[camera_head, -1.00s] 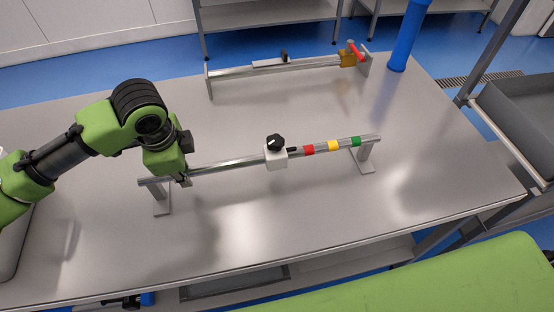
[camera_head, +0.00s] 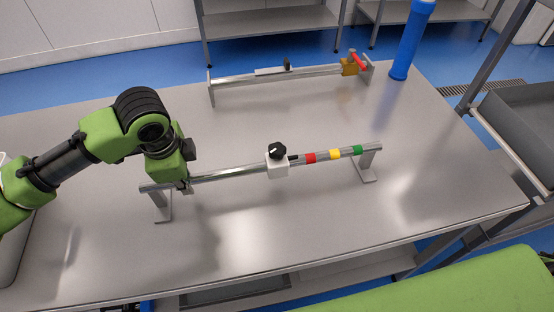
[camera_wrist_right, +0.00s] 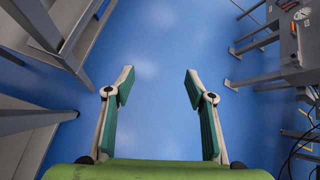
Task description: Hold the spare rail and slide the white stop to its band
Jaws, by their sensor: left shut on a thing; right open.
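The spare rail (camera_head: 228,173) is a metal bar resting on two stands on the steel table. The white stop (camera_head: 277,167), with a black knob on top, sits around the rail near its middle. Right of it the rail carries a red band (camera_head: 310,158), a yellow band (camera_head: 335,154) and a green band (camera_head: 357,150). The stop is left of the red band, with a short dark piece pointing towards it. My left gripper (camera_head: 185,186) is shut on the rail near its left end; its fingertips are partly hidden. My right gripper (camera_wrist_right: 157,82) is open and empty above blue floor.
A second rail (camera_head: 240,78) with a brass-coloured block (camera_head: 349,67) and red handle stands at the table's back. A blue cylinder (camera_head: 411,40) stands at the back right corner. A grey tub (camera_head: 520,125) is beyond the right edge. The table front (camera_head: 300,230) is clear.

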